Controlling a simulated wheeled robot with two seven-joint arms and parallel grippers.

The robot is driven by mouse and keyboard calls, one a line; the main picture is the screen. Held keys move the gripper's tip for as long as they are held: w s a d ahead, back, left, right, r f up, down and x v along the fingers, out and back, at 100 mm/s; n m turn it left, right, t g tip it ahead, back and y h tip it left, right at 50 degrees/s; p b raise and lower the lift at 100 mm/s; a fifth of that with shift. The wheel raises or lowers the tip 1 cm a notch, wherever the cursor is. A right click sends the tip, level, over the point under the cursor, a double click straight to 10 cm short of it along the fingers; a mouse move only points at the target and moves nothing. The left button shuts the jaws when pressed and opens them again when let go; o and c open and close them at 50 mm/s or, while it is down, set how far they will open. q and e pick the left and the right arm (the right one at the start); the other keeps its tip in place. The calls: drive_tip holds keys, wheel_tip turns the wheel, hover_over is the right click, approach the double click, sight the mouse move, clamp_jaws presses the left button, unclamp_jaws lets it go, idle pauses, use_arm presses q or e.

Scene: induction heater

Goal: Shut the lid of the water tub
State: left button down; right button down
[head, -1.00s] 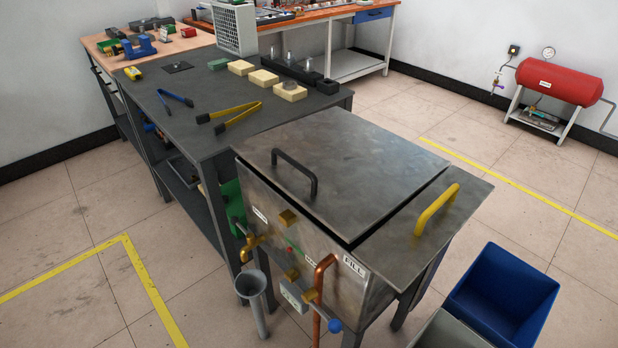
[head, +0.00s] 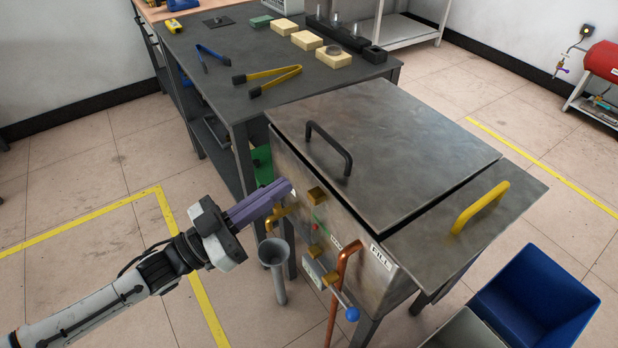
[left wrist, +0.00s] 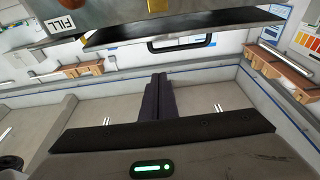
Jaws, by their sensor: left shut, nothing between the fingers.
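The water tub (head: 350,235) is a grey metal box with a tap, a copper pipe and a FILL label on its front. A large grey lid (head: 410,150) with a black handle (head: 328,148) lies over its top. A dark gap shows along the lid's right edge, beside a smaller plate (head: 500,215) with a yellow handle (head: 480,206). My left gripper (head: 288,187), with purple fingers, is shut and empty, at the tub's front left, lower than the black handle. Contact with the tub cannot be told. The left wrist view shows its fingers (left wrist: 157,95) together, with the tub's front (left wrist: 110,20) above them. My right gripper is not in view.
A dark workbench (head: 290,105) with blue tongs (head: 212,57), yellow tongs (head: 274,80) and pale blocks stands behind left. A grey funnel (head: 273,253) and a blue-ended lever (head: 350,312) are at the tub's front. A blue bin (head: 540,300) stands at right.

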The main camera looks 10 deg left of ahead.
use_arm(q)
drive_tip(key=w+d+p, duration=0.1)
drive_tip(key=w+d, duration=0.5)
drive_tip(key=shift+w+d+f, duration=0.1)
drive_tip(key=shift+w+d, duration=0.2)
drive_tip(key=shift+w, duration=0.05)
drive_tip(key=shift+f, duration=0.5)
drive_tip(key=shift+f, duration=0.1)
